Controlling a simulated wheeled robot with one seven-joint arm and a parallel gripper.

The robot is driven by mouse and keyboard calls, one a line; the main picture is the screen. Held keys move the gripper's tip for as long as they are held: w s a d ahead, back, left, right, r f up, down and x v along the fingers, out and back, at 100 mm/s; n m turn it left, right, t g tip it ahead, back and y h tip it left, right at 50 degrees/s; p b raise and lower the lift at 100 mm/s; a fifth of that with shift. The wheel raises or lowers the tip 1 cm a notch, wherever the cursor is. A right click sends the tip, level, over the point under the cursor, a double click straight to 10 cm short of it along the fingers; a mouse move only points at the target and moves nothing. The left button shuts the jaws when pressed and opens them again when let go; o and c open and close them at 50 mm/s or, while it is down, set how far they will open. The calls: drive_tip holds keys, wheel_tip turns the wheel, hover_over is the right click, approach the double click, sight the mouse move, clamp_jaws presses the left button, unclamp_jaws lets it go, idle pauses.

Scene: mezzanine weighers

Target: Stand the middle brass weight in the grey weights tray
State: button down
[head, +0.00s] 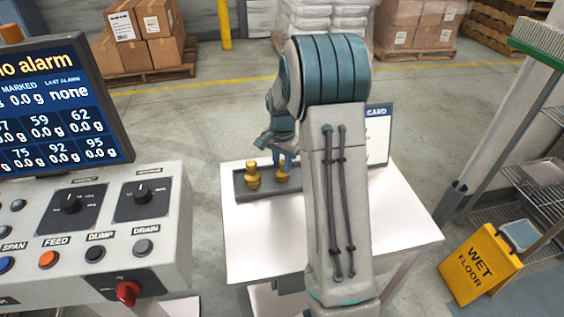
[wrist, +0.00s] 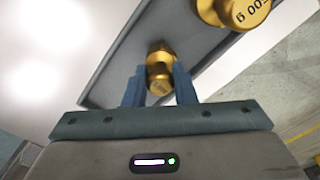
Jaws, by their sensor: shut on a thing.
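A brass weight (head: 282,175) is between the blue fingers of my gripper (head: 284,160), over the right part of the grey weights tray (head: 285,188) on the white table. In the wrist view the same weight (wrist: 160,72) is gripped between the two fingertips (wrist: 158,84), with the tray floor (wrist: 122,62) behind it. It looks roughly upright in the head view. I cannot tell whether its base touches the tray. A larger brass weight (head: 252,175) stands at the tray's left; the wrist view shows it at the top right (wrist: 236,10), with a partly cut-off gram marking.
The white table (head: 262,245) is bare in front of the tray. A card (head: 379,140) stands at the back right, partly behind my arm. A control console (head: 95,225) is on the left. A yellow wet-floor sign (head: 481,265) and wire shelving (head: 520,185) are on the right.

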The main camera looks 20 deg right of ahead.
sight(282, 162)
drive_tip(key=shift+f, duration=0.15)
drive_tip(key=c, duration=1.2)
unclamp_jaws()
wheel_tip(282, 162, up, 11)
drive_tip(key=s+a+r+n, duration=0.3)
drive_tip(key=s+a+r, duration=0.1)
drive_tip(key=s, duration=0.2)
drive_tip(key=s+a+n+t, duration=0.1)
drive_tip(key=s+a+n, duration=0.1)
drive_tip(key=s, duration=0.4)
drive_tip(key=s+a+f+n+t, duration=0.1)
drive_tip(key=s+a+n, duration=0.1)
drive_tip(key=s, duration=0.5)
drive_tip(key=s+a+n+t, duration=0.1)
drive_tip(key=s+a+n, duration=0.2)
drive_tip(key=s, duration=0.3)
drive_tip(key=shift+s+a+f+n, duration=0.1)
drive_tip(key=shift+s+f+n, duration=0.25)
drive_tip(key=shift+n, duration=0.25)
